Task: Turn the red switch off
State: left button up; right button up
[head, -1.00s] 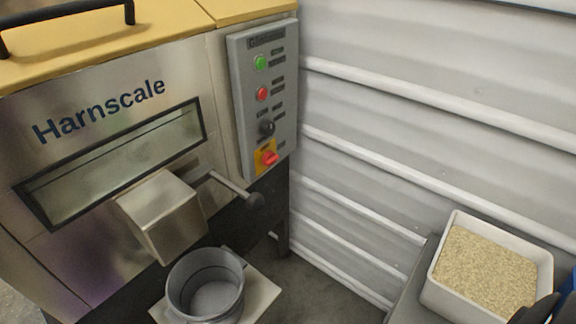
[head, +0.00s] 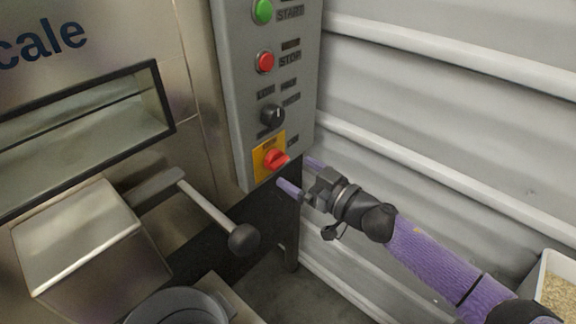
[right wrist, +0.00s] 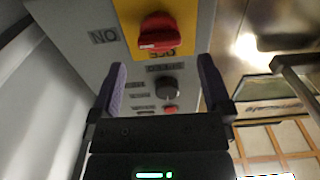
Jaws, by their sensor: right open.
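The red switch (head: 276,159) is a rotary knob on a yellow plate at the bottom of the grey control panel (head: 240,110). In the right wrist view the red switch (right wrist: 159,33) sits at the top, ahead of and between the fingers. My right gripper (head: 301,174) is open, with purple fingers apart, just below and to the right of the switch in the head view. It does not appear to be touching the switch. In the right wrist view my right gripper (right wrist: 160,75) is empty. My left gripper is not in view.
Above the switch are a black knob (head: 272,115), a red stop button (head: 265,62) and a green start button (head: 262,11). A lever with a black ball (head: 244,239) juts out at lower left. A corrugated white wall (head: 430,90) stands right of the panel.

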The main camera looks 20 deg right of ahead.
aim_at(282, 164)
jog(key=b+x, duration=0.1)
jog(key=x, duration=0.3)
jog(key=shift+w+a, duration=0.2)
jog(key=shift+w, duration=0.15)
jog(key=c, duration=1.2)
